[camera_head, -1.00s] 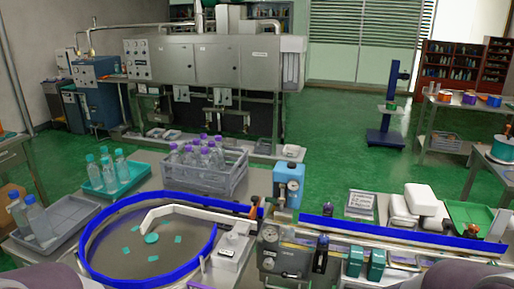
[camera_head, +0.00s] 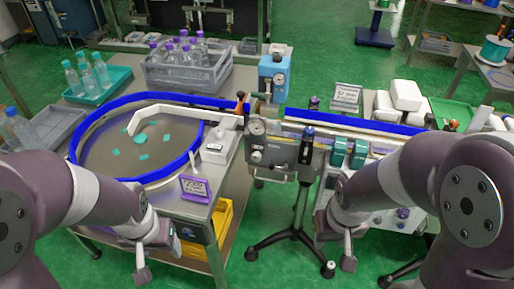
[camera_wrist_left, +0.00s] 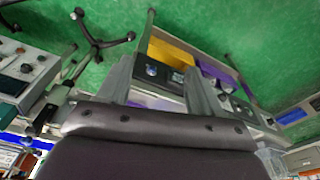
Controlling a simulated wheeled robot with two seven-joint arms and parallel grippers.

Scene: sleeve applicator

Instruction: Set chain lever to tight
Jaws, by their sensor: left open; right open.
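The grey control box (camera_head: 270,150) with dials stands at the middle of the bench front in the head view. A dark upright lever (camera_head: 308,135) with a blue tip stands at its right edge; I cannot tell for sure that it is the chain lever, nor its setting. My left gripper (camera_head: 142,270) hangs at lower left, in front of the bench and well apart from the box. Its open, empty fingers also show in the left wrist view (camera_wrist_left: 158,80). My right gripper (camera_head: 347,255) is open at lower right, below and right of the box.
A blue-rimmed round table (camera_head: 75,150) lies left, a blue-edged conveyor (camera_head: 350,124) right. A purple-framed sign (camera_head: 195,188) sits on the bench's front edge, with a yellow crate (camera_head: 220,225) below. A black stand (camera_head: 290,235) rises from the floor under the box.

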